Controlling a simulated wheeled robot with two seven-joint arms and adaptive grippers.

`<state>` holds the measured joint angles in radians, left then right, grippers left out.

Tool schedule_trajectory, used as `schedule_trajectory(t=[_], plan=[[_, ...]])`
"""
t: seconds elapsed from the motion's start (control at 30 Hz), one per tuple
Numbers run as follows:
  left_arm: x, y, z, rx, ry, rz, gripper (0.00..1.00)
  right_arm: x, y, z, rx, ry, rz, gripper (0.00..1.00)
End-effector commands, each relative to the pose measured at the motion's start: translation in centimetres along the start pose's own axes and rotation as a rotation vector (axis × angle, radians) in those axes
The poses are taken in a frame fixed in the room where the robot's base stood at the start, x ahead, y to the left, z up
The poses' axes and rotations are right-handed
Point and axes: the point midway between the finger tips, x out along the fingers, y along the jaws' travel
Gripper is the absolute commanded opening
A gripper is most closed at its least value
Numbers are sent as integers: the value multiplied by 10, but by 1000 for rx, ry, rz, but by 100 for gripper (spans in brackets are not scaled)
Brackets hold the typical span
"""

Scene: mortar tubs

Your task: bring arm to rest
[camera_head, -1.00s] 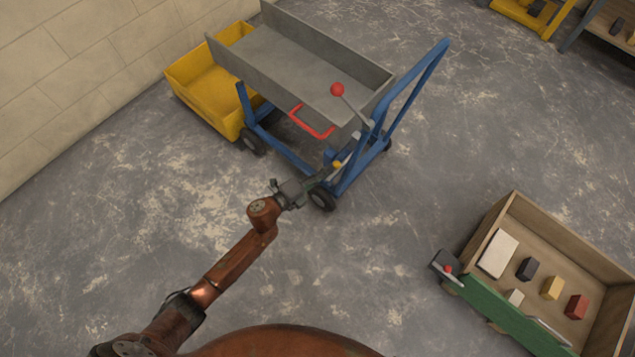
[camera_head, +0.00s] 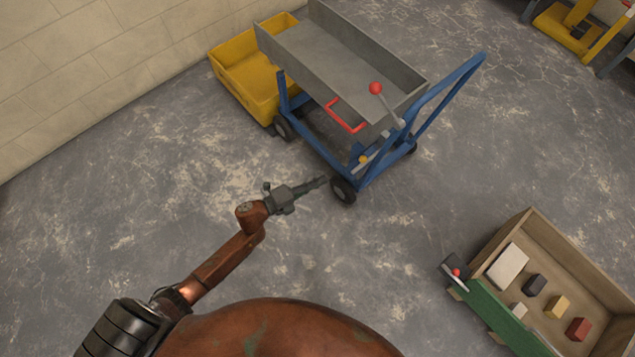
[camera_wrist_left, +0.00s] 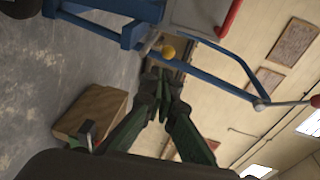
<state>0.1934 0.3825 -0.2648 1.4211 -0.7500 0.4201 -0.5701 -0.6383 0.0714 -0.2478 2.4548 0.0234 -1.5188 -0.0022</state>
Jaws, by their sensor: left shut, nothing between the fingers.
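My left gripper (camera_head: 318,183) is shut and empty at the end of my rust-coloured arm, over bare floor in the head view. Its tips point toward the near wheel of a blue cart (camera_head: 345,190) and appear close to it; I cannot tell the exact gap. In the left wrist view the gripper's dark green fingers (camera_wrist_left: 165,95) meet at their tips. My right gripper is not in view.
The cart carries a grey tray (camera_head: 330,62) with a red handle (camera_head: 345,116) and a red-knobbed lever (camera_head: 376,88). A yellow tub (camera_head: 250,75) stands behind it by the wall. A wooden crate (camera_head: 535,220) with several blocks is at right. The floor between is clear.

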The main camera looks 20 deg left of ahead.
Motion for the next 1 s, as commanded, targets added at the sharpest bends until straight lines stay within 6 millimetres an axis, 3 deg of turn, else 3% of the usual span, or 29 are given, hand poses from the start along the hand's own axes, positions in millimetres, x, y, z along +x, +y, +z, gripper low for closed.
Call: schedule_trajectory(t=[0.6,0.73,0.87,1.0], plan=[[0,0,-1,-2,1,1,0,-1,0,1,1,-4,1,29],[-8,4,2,-56,-50,11,0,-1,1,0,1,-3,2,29],[-36,19,15,-235,-218,52,0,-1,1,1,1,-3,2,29],[-97,55,24,-543,-482,137,0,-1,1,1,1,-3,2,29]])
